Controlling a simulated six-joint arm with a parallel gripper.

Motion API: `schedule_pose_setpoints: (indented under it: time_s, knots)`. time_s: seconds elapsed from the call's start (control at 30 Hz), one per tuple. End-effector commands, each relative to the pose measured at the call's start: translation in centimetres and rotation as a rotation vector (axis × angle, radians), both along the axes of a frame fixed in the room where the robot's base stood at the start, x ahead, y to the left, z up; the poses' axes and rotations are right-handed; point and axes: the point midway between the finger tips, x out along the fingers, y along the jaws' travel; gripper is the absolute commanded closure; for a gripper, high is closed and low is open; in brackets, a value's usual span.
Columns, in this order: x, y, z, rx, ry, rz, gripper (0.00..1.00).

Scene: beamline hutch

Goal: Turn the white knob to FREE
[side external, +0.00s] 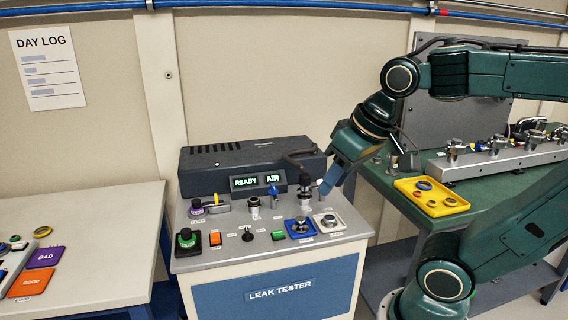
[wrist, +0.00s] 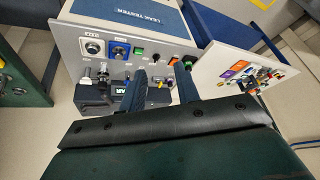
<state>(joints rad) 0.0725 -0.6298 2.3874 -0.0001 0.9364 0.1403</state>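The leak tester (side external: 283,260) is a bench unit with a sloping control panel. No knob on it is clearly white. A small dark knob (side external: 248,234) sits mid-panel between small labels too small to read; it also shows in the wrist view (wrist: 155,60). A white square with a metal ring (side external: 328,221) is at the panel's right. My gripper (side external: 326,188) is above the panel's right side, fingers pointing down, touching nothing that I can see. In the wrist view its two blue fingers (wrist: 161,72) are apart with nothing held between them.
The panel also carries an orange button (side external: 215,239), a green button (side external: 278,235), a green mushroom button (side external: 186,237), a blue square (side external: 300,228) and upright fittings behind. A lit READY AIR display (side external: 258,181) is at the back. A yellow tray (side external: 430,197) is on the green bench.

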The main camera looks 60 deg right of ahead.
Motion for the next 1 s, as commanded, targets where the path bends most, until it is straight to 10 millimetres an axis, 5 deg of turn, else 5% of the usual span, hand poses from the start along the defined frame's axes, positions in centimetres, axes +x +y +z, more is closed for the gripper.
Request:
schedule_pose_setpoints:
  time_s: [0.5,1.0]
  knots:
    - [9.0,-7.8,3.0,0.186,0.109,-0.639,0.68]
    - [15.5,-19.6,1.4,0.343,0.179,-1.280,0.68]
